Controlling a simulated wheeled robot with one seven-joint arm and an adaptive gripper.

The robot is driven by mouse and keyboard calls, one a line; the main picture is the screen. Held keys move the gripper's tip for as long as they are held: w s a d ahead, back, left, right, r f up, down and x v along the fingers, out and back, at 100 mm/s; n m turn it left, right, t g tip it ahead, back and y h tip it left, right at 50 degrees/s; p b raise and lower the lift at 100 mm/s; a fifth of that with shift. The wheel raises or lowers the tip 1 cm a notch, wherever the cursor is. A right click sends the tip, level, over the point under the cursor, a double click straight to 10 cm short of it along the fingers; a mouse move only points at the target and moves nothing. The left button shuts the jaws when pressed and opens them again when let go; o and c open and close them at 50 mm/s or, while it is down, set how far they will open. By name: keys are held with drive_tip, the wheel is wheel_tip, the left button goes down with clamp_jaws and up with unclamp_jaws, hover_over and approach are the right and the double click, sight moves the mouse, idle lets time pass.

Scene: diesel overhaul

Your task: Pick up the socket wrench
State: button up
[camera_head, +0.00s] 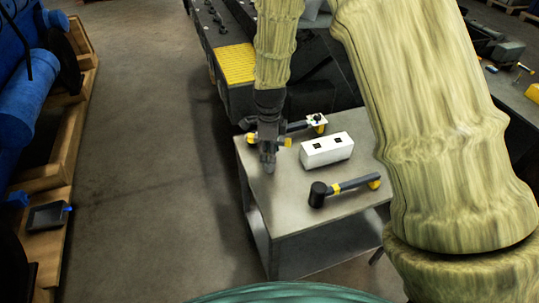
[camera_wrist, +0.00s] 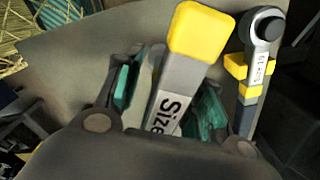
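A round-headed, grey and yellow socket wrench (camera_wrist: 262,62) shows at the right of the wrist view, outside my fingers. In the head view it appears to be the pale-headed tool (camera_head: 317,119) at the table's back edge. A grey bar (camera_wrist: 176,85) with a yellow end and the word "Size" runs between my fingers in the wrist view. I cannot tell whether it belongs to the same tool. My gripper (camera_wrist: 165,100) is open, its teal-padded fingers on either side of the bar. In the head view my gripper (camera_head: 268,165) points down over the table's left side and hides part of the tools.
The grey table (camera_head: 290,187) also holds a white box (camera_head: 327,149) with dark squares and a black-headed mallet (camera_head: 345,190) with a yellow handle end. A yellow-topped block (camera_head: 236,64) stands behind the table.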

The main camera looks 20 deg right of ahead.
clamp_jaws()
drive_tip(key=shift+r, duration=0.15)
drive_tip(key=shift+r+b, duration=0.6)
drive_tip(key=shift+r, duration=0.3)
drive_tip(key=shift+s+r+b, duration=0.3)
drive_tip(key=shift+r+b, duration=0.1)
drive_tip(key=shift+r, duration=0.3)
drive_tip(key=s+r+b, duration=0.1)
drive_tip(key=s+b, duration=0.3)
drive_tip(key=s, duration=1.1)
drive_tip(key=shift+s+d+r, duration=0.2)
drive_tip(key=shift+d+r, duration=0.1)
drive_tip(key=c, duration=0.8)
unclamp_jaws()
clamp_jaws()
